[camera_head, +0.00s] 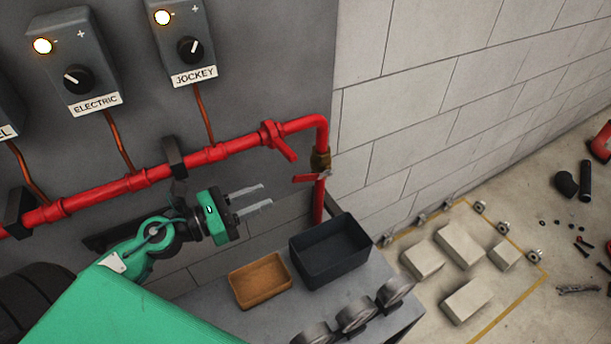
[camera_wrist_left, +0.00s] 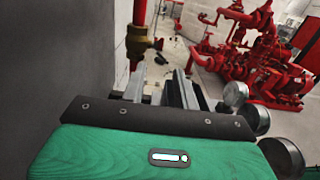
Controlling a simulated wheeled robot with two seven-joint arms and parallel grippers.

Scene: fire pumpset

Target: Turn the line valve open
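The line valve appears to be the brass valve body (camera_head: 320,160) on the vertical red pipe at the right end of the line. Its red lever (camera_head: 304,178) sticks out sideways, roughly across the pipe. In the left wrist view the brass body (camera_wrist_left: 138,44) and red lever (camera_wrist_left: 158,44) show beyond the fingers. My left gripper (camera_head: 267,196) is left of the lever and slightly below it in the head view, apart from it. Its two grey fingers are spread with a clear, empty gap; they also show in the wrist view (camera_wrist_left: 160,88). My right gripper is out of view.
A black bin (camera_head: 330,250) and an orange tray (camera_head: 260,280) stand on the grey bench below my gripper, with several gauges (camera_head: 357,316) at its front. The red horizontal pipe (camera_head: 100,195) runs along the wall under the ELECTRIC (camera_head: 75,65) and JOCKEY (camera_head: 182,45) boxes.

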